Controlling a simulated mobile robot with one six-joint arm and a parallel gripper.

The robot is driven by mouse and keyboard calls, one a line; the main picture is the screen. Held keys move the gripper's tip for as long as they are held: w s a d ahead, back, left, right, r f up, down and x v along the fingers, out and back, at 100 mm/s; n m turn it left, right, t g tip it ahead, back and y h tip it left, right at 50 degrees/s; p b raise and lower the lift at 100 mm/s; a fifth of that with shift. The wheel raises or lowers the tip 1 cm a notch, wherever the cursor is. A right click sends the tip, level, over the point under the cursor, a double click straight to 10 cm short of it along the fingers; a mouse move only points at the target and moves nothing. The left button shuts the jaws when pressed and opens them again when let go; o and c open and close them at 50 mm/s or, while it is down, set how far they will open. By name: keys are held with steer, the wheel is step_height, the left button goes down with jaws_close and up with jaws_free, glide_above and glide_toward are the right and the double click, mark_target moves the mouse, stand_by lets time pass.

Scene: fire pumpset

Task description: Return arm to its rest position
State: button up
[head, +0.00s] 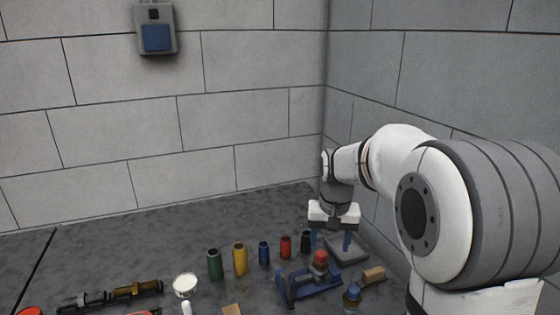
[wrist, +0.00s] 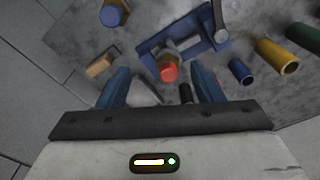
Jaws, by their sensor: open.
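My gripper (head: 331,240) hangs from my arm, pointing down over the right part of the floor or bench surface near the wall corner. In the wrist view its two blue fingers (wrist: 161,88) are spread apart with nothing held between them. Ahead of the fingers stands a blue fixture (head: 309,285) with a red-topped piece (head: 320,260) in it. The red top also shows in the wrist view (wrist: 169,73), beyond the fingertips. A grey plate (head: 347,249) lies close to the gripper.
Upright cylinders in green (head: 214,264), yellow (head: 240,258), blue (head: 264,252), red (head: 285,246) and black (head: 305,242) form a row. A wooden block (head: 373,274) and a blue-capped piece (head: 352,297) lie right. Walls rise behind and right.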

steer(key=s+n+t, duration=0.2)
steer(key=s, duration=2)
steer(key=shift+f, duration=0.15)
